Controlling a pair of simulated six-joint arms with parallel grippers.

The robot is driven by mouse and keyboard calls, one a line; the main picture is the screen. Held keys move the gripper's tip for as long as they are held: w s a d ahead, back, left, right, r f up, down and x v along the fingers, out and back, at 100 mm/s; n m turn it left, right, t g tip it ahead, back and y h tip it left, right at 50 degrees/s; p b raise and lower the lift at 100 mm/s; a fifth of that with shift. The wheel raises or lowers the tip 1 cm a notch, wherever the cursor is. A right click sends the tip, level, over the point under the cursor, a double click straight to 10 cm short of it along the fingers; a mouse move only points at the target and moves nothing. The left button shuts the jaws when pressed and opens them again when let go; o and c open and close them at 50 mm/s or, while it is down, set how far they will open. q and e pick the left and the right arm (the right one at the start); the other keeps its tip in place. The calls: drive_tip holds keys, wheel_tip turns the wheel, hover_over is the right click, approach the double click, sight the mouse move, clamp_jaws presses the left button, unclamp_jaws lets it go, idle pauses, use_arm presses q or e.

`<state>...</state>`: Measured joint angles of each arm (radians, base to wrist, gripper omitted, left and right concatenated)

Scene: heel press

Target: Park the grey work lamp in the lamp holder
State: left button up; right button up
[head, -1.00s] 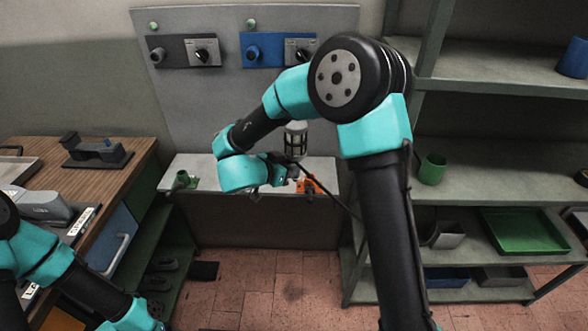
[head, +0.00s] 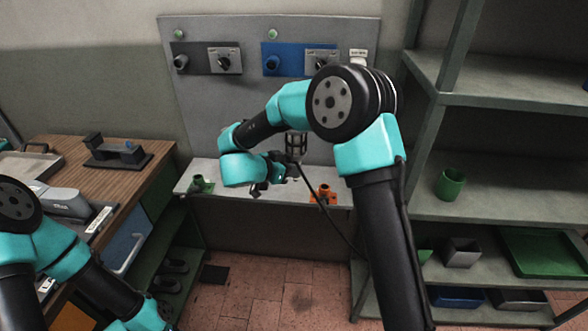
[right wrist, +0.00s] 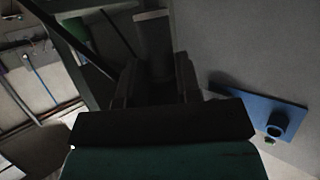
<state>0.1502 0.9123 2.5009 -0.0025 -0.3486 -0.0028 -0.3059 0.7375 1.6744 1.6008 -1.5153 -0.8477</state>
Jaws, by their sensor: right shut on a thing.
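The grey work lamp (head: 297,143), with a dark cage and a cable hanging from it, is upright above the wall bench. My right gripper (head: 284,168) is shut on its lower part, which is mostly hidden by the gripper. In the right wrist view, the dark fingers (right wrist: 152,85) close on a dark shape, too dim to make out. An orange holder (head: 323,196) stands on the bench, right of and below the lamp. A green holder (head: 200,184) stands at the bench's left end. I cannot tell which is the lamp holder. My left gripper is out of view.
The back panel carries a black switch plate (head: 204,60) and a blue one (head: 285,59), also in the right wrist view (right wrist: 262,112). Shelves with a green cup (head: 450,183) stand at right. A wooden-topped cabinet (head: 62,169) stands at left. The lamp's cable (head: 340,232) hangs beside my right arm.

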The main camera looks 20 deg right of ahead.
drive_tip(key=w+a, duration=0.4)
drive_tip(key=w, duration=0.4)
drive_tip(key=w+a, duration=0.4)
drive_tip(key=w, duration=0.4)
drive_tip(key=shift+w, duration=0.3)
idle(1.3)
drive_tip(key=shift+f, duration=0.25)
wheel_tip(320, 180, down, 9)
idle(2.7)
drive_tip(key=shift+f, duration=0.1)
idle(1.3)
